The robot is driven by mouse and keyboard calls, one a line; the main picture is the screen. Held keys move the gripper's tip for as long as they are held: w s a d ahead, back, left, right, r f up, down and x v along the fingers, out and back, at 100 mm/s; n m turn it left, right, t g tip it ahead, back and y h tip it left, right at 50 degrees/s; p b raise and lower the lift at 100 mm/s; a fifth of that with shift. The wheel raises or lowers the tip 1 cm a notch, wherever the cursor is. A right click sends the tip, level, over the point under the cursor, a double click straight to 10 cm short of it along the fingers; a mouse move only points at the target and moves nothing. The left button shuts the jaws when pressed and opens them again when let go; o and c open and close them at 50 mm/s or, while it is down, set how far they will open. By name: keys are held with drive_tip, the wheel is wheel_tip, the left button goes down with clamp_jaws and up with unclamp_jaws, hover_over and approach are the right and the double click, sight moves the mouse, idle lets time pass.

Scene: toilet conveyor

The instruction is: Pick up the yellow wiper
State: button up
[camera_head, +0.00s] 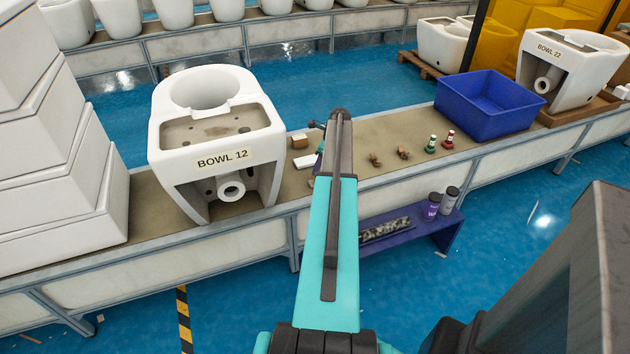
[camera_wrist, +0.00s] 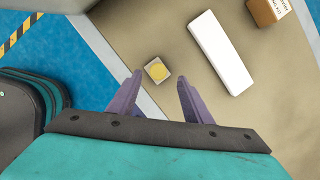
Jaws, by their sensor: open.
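In the wrist view my gripper (camera_wrist: 159,79) is open, with two purple fingers spread apart and nothing held between them. No other wiper shape is clear. In the head view my arm covers part of the conveyor belt (camera_head: 385,135), and my gripper's fingers are mostly hidden behind it.
A long white block (camera_wrist: 220,52) and a brown box (camera_wrist: 267,11) lie right of my gripper. A toilet bowl marked BOWL 12 (camera_head: 221,159) stands left on the belt. Small bottles (camera_head: 431,144) and a blue crate (camera_head: 488,122) are at right. The belt's edge is close.

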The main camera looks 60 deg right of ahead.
drive_tip(key=shift+f, duration=0.2)
drive_tip(key=shift+p+x, duration=0.3)
drive_tip(key=shift+x, duration=2.25)
drive_tip(key=shift+w+a, duration=0.15)
drive_tip(key=shift+c, duration=0.2)
drive_tip(key=c, duration=1.1)
